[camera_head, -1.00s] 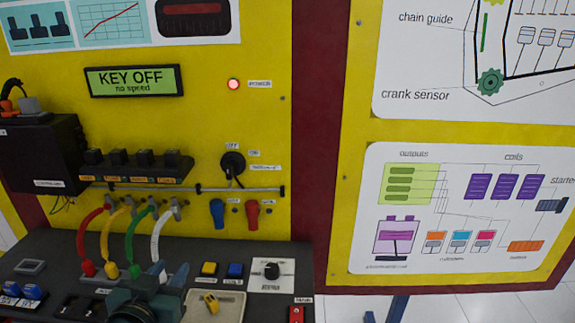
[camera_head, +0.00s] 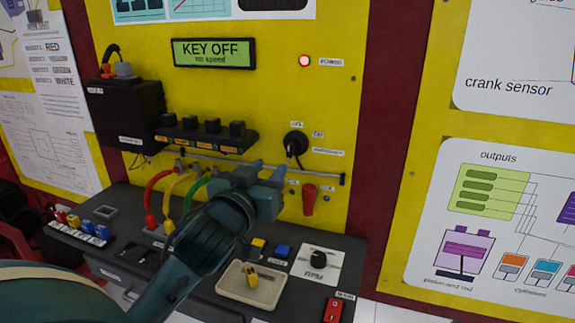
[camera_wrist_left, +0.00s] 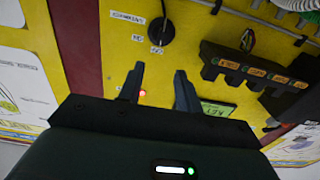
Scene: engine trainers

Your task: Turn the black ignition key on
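The black ignition key switch (camera_head: 295,143) sits on the yellow panel, with small labels to its right and above. It also shows in the left wrist view (camera_wrist_left: 161,31), where the picture is turned upside down. The display (camera_head: 214,53) reads "KEY OFF, no speed". My left gripper (camera_head: 269,169) is in front of the panel, below and left of the key. In the wrist view its two fingers (camera_wrist_left: 160,76) are apart with nothing between them, and the key lies beyond the tips. The right gripper is not in view.
A red-handled lever (camera_head: 309,198) hangs below the key under a grey rail (camera_head: 330,178). A black box (camera_head: 126,110) and a row of black switches (camera_head: 206,133) stand to the left.

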